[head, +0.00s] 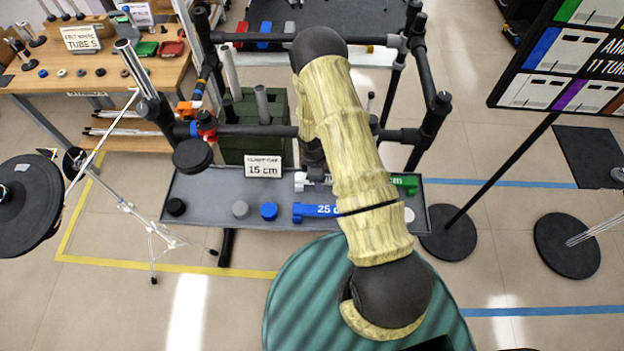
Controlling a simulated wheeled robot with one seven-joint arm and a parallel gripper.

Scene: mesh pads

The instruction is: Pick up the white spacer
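A white bar-shaped piece (300,182) with dark lettering lies towards the back of the grey tray (205,190), partly hidden behind my gripper and sleeved arm. A small round off-white piece (409,215) sits near the tray's right end, just right of my arm. I cannot tell from the labels which of these is the white spacer. My gripper (315,174) points down over the tray beside the white bar. Its fingers are largely hidden, so whether it is open, shut or touching the bar is unclear.
The tray also holds a blue bar (312,211) marked 25 cm, a green bar (405,183), and round blue (268,211), grey (240,209) and black (175,206) pieces. Stands with black pads flank the tray.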

